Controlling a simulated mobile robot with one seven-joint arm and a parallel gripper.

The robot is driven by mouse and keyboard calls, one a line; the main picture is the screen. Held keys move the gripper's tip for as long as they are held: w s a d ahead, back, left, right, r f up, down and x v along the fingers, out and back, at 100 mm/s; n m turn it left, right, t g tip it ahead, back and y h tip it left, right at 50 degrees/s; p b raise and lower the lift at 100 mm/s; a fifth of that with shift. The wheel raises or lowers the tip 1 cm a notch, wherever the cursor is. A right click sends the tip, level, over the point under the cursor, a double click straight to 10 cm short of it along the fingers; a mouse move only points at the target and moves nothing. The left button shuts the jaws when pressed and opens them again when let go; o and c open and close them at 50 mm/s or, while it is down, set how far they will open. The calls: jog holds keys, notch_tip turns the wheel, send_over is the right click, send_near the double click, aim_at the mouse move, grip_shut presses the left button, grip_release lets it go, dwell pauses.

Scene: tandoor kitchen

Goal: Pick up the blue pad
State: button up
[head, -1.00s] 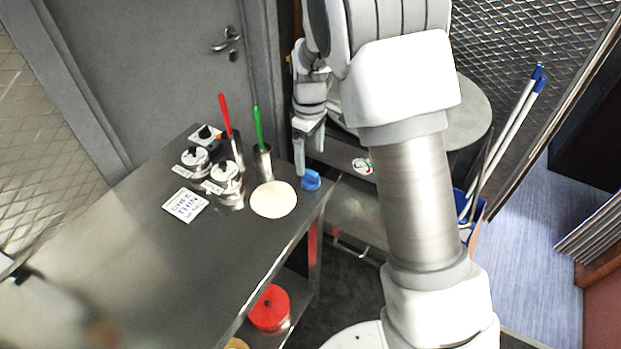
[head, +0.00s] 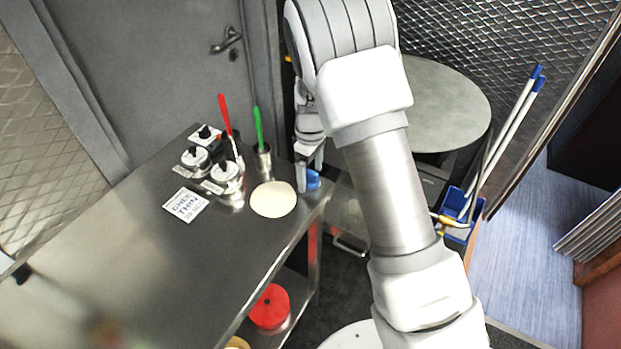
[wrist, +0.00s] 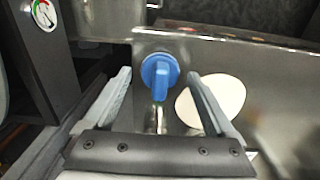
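The blue pad (head: 313,180) sits at the far right corner of the steel table, beside the round cream disc. In the wrist view the blue pad (wrist: 160,74) is a round blue piece with a raised grip, lying between and just beyond the open fingertips. My gripper (head: 308,180) is lowered at the table corner, and a finger partly covers the pad in the head view. In the wrist view my gripper (wrist: 160,76) is open, with clear space between each finger and the pad.
The cream disc (head: 273,199) lies close by on the steel table (head: 130,255). Steel holders with a green-handled tool (head: 258,128) and a red-handled tool (head: 225,115) stand to the left, near lidded jars (head: 224,175). A round grey table (head: 440,105) stands behind my arm.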

aim_at(310, 171)
jog(key=c, duration=1.3)
jog(key=shift+r, duration=0.1)
jog(key=shift+r, duration=0.6)
notch_tip(310, 171, up, 3)
jog(key=shift+w+r, duration=0.1)
jog(key=d+r, duration=0.2)
jog(key=d, duration=0.1)
jog(key=s+d+r, duration=0.1)
jog(key=d+r, duration=0.1)
jog(key=d, duration=0.2)
jog(key=s+d+r+b, duration=0.1)
jog(key=d+r, duration=0.1)
jog(key=d, duration=0.2)
jog(key=shift+s+d+r, duration=0.15)
jog(key=shift+d+r, duration=0.1)
